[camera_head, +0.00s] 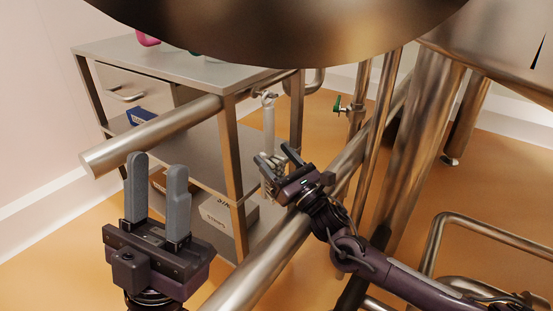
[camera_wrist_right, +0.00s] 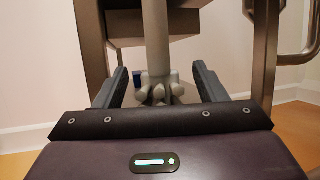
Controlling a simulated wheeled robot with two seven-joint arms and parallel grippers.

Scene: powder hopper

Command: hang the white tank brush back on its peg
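The white tank brush (camera_head: 268,125) stands upright below the horizontal steel pipe, handle up and head down. Its top end meets a small metal peg or hook (camera_head: 268,96) by the pipe; I cannot tell if its loop is around the peg. My right gripper (camera_head: 276,157) is at the brush's lower end. In the right wrist view the brush head (camera_wrist_right: 158,90) shows between the two spread fingers, with gaps on both sides. My left gripper (camera_head: 157,182) is open and empty, fingers up, at the lower left.
A steel cart (camera_head: 186,70) with shelves, a drawer and boxes stands behind the brush. A horizontal pipe (camera_head: 160,134) crosses in front of it. The large hopper (camera_head: 275,35) hangs overhead. Thick pipes and legs (camera_head: 420,140) stand to the right. Orange floor is open at lower left.

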